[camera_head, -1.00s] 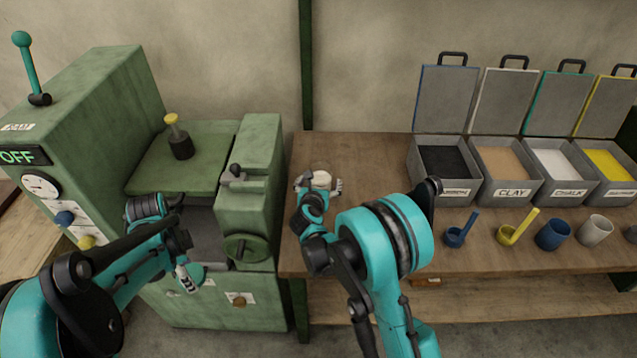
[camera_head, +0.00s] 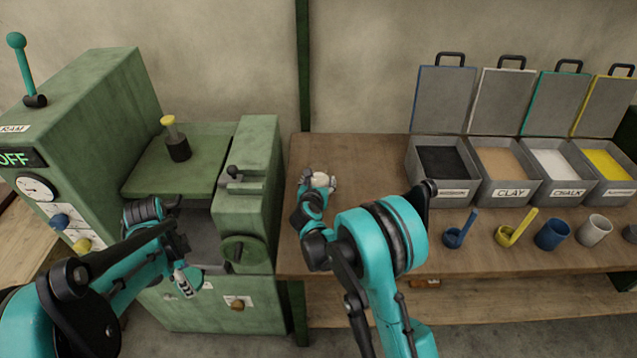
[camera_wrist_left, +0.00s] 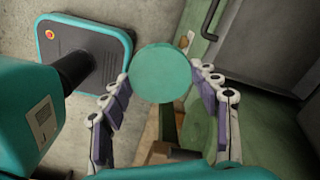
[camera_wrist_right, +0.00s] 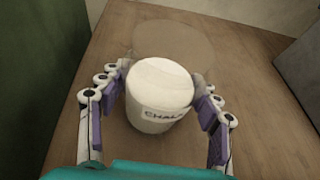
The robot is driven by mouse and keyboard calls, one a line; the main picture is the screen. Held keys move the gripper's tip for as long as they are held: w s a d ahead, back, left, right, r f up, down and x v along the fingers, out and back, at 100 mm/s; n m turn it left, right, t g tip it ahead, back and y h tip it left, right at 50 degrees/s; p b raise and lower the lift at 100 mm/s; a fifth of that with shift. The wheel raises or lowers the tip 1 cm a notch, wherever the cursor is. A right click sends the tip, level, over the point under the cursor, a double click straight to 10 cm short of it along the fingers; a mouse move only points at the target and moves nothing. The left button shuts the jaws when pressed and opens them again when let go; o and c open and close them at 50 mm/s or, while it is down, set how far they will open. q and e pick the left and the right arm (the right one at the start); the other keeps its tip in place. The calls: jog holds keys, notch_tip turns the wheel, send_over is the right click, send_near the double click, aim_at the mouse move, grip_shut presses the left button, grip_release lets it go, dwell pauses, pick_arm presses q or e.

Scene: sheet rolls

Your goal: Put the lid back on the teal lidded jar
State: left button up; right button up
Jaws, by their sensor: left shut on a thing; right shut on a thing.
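A round teal disc (camera_wrist_left: 163,73), which looks like the lid, is face-on between the fingers of my left gripper (camera_wrist_left: 163,85) in the left wrist view. My left gripper is shut on it, in front of the green machine. In the head view the left gripper (camera_head: 184,283) is low and the disc is hard to make out. A white jar (camera_wrist_right: 158,95) marked CHALK stands upright on the bench, its pale top showing. My right gripper (camera_wrist_right: 160,90) is shut around its sides. The jar also shows small in the head view (camera_head: 320,181). I see no teal jar body.
The green machine (camera_head: 258,160) stands left of the wooden bench (camera_head: 370,160). A yellow-topped dark stamp (camera_head: 178,148) sits on it. Open labelled bins (camera_head: 510,197), scoops (camera_head: 459,230) and cups (camera_head: 552,235) fill the bench's right. A faint pale circle (camera_wrist_right: 185,40) shows behind the jar.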

aim_at(319, 168)
pick_arm(q)
notch_tip(319, 168, up, 4)
jog(key=p, duration=0.4)
pick_arm(e)
notch_tip(319, 168, up, 10)
jog(key=shift+r, duration=0.1)
jog(key=o, duration=0.5)
jog(key=c, duration=0.8)
